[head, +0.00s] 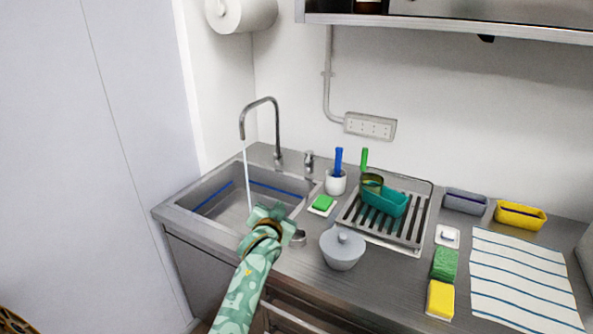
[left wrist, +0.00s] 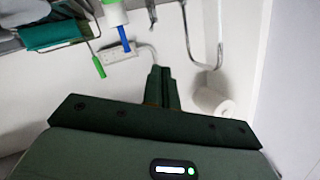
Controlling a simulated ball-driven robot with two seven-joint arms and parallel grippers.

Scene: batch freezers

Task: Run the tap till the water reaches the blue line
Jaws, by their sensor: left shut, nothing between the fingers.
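The tap (head: 277,130) arches over the sink (head: 170,213), and a thin stream of water (head: 246,175) falls from its spout. The blue line (head: 277,189) runs around the inside walls of the sink. The water surface lies below the line as far as I can see; its exact height is hard to tell. The tap's lever (head: 309,160) stands right of the spout's base. My left gripper (head: 268,212) is shut and empty over the sink's front right part, apart from the lever. Its closed fingers (left wrist: 160,85) show in the left wrist view. My right gripper is out of view.
A striped cloth (head: 520,275) lies far right. A shelf (head: 450,25) hangs above.

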